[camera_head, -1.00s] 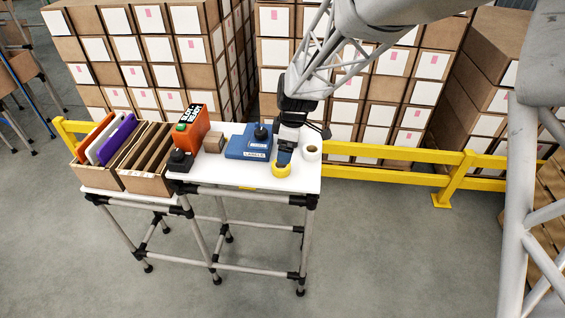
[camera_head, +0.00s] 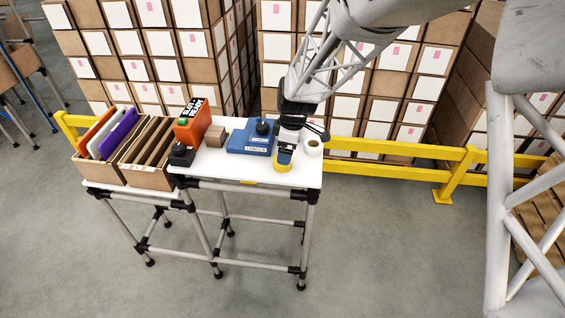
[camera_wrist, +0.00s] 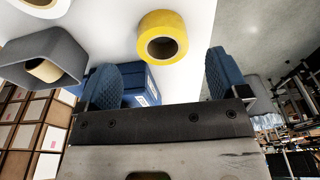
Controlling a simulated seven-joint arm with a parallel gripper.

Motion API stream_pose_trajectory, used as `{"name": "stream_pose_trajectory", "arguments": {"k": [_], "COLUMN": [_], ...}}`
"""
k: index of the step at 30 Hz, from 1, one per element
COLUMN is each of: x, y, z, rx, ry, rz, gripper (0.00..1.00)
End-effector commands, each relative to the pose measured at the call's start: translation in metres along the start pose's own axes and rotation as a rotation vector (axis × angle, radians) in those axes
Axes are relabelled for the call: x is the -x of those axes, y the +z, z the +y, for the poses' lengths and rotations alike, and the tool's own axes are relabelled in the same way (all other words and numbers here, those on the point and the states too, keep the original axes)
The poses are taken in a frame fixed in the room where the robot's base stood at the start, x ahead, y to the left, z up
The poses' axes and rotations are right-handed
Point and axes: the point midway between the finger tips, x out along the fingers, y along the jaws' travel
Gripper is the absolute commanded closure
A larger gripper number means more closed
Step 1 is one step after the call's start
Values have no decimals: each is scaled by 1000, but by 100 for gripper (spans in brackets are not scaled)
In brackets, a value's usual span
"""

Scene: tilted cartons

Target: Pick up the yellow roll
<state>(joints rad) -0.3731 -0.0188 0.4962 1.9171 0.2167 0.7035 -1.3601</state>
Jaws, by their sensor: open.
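The yellow roll (camera_head: 283,166) lies on the white table (camera_head: 240,179) near its front edge, just below my gripper (camera_head: 284,157). In the head view the gripper covers part of the roll. In the wrist view the yellow roll (camera_wrist: 162,37) shows its round side and dark hole, apart from the fingers and between their lines. My gripper (camera_wrist: 163,75) is open there, with one blue padded finger on each side and nothing held.
A white roll (camera_head: 313,147) stands right of the gripper. A blue box labelled LABELS (camera_head: 248,144) is close on the left. An orange device (camera_head: 193,124), a small brown carton (camera_head: 215,137) and a bin of folders (camera_head: 148,180) are further left. A yellow rail (camera_head: 400,147) runs behind.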

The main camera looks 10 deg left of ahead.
Motion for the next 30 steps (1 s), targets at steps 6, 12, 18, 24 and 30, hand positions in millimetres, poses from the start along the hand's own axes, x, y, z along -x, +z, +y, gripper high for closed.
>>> {"name": "stream_pose_trajectory", "arguments": {"k": [6, 12, 18, 24, 30], "x": [-17, -39, -51, -51, -51], "y": [-2, -4, -3, -3, -3], "z": [-2, -3, -2, -2, -2], "rx": [0, 0, -1, 0, 0], "ry": [-2, -2, 0, 0, 0], "rz": [-1, 0, 0, 0, 0], "gripper": [7, 7, 7, 7, 7]}}
